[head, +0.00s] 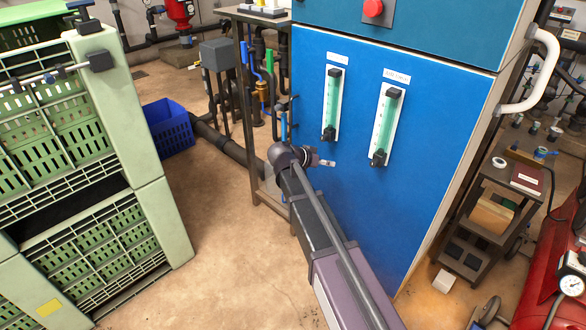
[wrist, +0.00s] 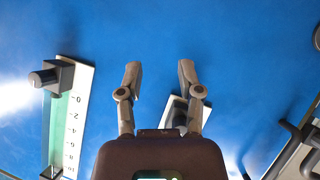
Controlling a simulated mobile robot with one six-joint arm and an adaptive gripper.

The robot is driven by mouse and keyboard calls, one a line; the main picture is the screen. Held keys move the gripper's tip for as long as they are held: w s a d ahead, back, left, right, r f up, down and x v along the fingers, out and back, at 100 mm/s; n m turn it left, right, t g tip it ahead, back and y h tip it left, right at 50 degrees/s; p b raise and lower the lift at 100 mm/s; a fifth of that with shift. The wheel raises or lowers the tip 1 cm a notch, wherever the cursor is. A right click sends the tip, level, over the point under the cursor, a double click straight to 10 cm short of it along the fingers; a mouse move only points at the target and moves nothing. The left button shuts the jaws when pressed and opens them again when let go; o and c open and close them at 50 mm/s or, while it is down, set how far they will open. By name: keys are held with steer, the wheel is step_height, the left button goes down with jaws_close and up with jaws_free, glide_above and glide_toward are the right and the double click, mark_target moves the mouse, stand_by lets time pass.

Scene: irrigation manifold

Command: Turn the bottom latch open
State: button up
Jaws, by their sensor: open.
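My gripper (head: 325,162) is in front of the blue cabinet door (head: 375,210), just below the left flow meter (head: 332,103). In the wrist view my gripper (wrist: 160,75) is open and empty, with its two fingers apart and only the blue surface between their tips. I cannot pick out a bottom latch with certainty in either view. A dark block with a rod (head: 99,60) sits on the upper edge of the green crate (head: 146,142); I cannot tell whether it is a latch. A scaled meter (wrist: 72,125) with a black knob stands left of the fingers.
A second flow meter (head: 387,124) is on the cabinet, right of my gripper. A red button (head: 373,8) and a white handle (head: 538,72) are higher up. A blue basket (head: 168,130) and pipes stand behind. Bare floor (head: 215,230) lies between crate and cabinet.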

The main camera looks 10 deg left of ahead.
steer(key=w+a+f+t+b, duration=0.2)
steer(key=a+f+b, duration=0.1)
steer(key=a+b, duration=0.3)
steer(key=w+a+f+m+t+b, duration=0.1)
steer(key=w+a+f+t+b, duration=0.1)
steer(key=a+f+b, duration=0.2)
steer(key=w+a+f+t+h+b, duration=0.1)
steer(key=w+a+f+t+b, duration=0.1)
steer(key=a+b, duration=0.7)
step_height(320, 180, down, 2)
steer(key=shift+a+f+m+t, duration=0.15)
steer(key=shift+a+m+t, duration=0.15)
steer(key=shift+a+t, duration=0.5)
steer(key=shift+a, duration=0.15)
steer(key=x, duration=1.3)
steer(key=shift+w+d, duration=0.2)
steer(key=shift+d, duration=0.2)
steer(key=shift+f, duration=0.15)
jaws_close()
